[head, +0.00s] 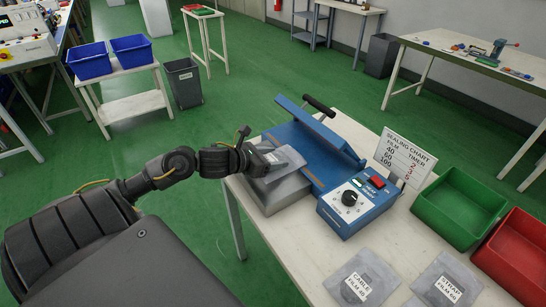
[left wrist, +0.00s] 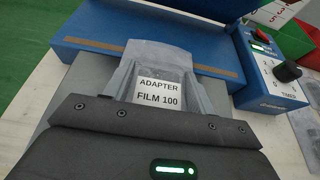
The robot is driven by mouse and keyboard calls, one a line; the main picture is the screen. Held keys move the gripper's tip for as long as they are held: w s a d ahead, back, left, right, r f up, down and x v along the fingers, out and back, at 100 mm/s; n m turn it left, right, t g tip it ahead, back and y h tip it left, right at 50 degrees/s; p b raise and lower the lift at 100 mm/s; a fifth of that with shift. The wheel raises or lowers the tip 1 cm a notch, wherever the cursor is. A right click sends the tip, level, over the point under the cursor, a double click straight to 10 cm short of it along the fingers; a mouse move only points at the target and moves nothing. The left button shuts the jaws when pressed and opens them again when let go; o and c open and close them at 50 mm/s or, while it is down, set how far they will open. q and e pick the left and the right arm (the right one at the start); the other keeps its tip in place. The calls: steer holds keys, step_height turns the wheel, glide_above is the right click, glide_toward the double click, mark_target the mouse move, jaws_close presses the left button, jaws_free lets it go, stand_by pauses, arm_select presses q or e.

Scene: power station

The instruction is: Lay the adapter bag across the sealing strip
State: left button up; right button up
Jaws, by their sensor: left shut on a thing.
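The adapter bag (left wrist: 158,57) is a grey translucent pouch labelled "ADAPTER FILM 100". My left gripper (head: 262,158) is shut on it, with the fingers along both sides of the label in the left wrist view. The bag also shows in the head view (head: 290,157). Its far end reaches over the front edge of the blue sealer (head: 302,152) in the left wrist view; I cannot tell whether it touches. The sealer's lid (head: 322,127) is raised. My right gripper is out of view.
A grey block (head: 275,196) stands before the sealer, under the gripper. The control box (head: 357,205) and sealing chart (head: 404,160) are to the right. Cable bag (head: 362,281) and strap bag (head: 447,284) lie in front. Green bin (head: 459,208) and red bin (head: 516,254) stand right.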

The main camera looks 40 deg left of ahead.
arm_select(q)
steer(key=shift+f, duration=0.1)
steer(key=shift+f, duration=0.1)
steer(key=o, duration=1)
steer(key=shift+o, duration=0.2)
steer(key=shift+r, duration=0.2)
steer(key=v, duration=1.2)
